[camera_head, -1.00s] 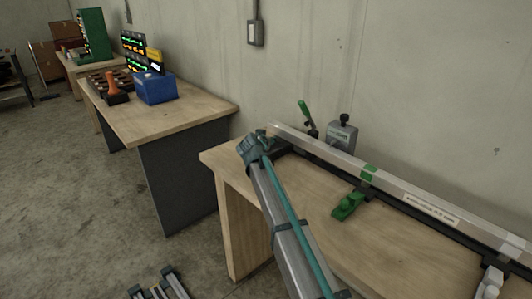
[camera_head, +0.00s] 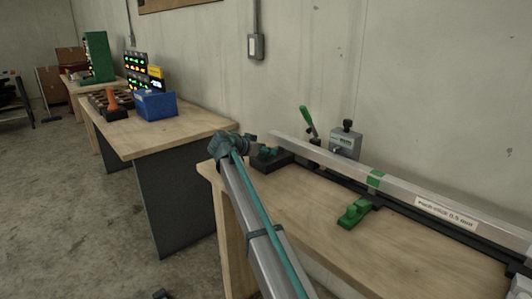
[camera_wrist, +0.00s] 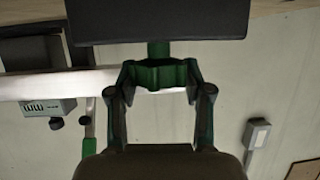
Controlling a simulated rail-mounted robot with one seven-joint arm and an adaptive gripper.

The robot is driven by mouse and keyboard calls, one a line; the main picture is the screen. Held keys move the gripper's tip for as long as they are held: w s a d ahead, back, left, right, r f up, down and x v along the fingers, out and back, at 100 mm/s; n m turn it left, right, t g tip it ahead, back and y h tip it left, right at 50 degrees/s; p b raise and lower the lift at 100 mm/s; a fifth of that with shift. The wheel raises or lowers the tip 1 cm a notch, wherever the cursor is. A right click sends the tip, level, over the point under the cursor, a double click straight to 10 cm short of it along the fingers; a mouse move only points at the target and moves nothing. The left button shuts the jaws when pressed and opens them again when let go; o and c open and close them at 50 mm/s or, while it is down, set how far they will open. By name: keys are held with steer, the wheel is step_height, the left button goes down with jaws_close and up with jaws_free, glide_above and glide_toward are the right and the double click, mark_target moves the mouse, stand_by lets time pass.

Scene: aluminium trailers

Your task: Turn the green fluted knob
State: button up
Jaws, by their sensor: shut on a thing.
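In the wrist view, the green fluted knob (camera_wrist: 160,74) sits on a short green stem below a black block (camera_wrist: 155,25). My gripper (camera_wrist: 160,82) has one dark finger on each side of the knob and is shut on it. In the head view, my gripper (camera_head: 252,140) is at the left end of the rail on the near bench, at the black block (camera_head: 272,160). The knob is too small there to tell from my fingers.
A long aluminium profile (camera_head: 330,165) lies along the rail. A green-handled lever (camera_head: 308,120) and a grey gauge box (camera_head: 345,140) stand behind. The wooden benchtop (camera_head: 310,220) in front is largely clear.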

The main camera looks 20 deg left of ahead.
stand_by(0.4)
steer(key=o, duration=1.2)
steer(key=v, duration=1.2)
steer(key=shift+a, duration=0.1)
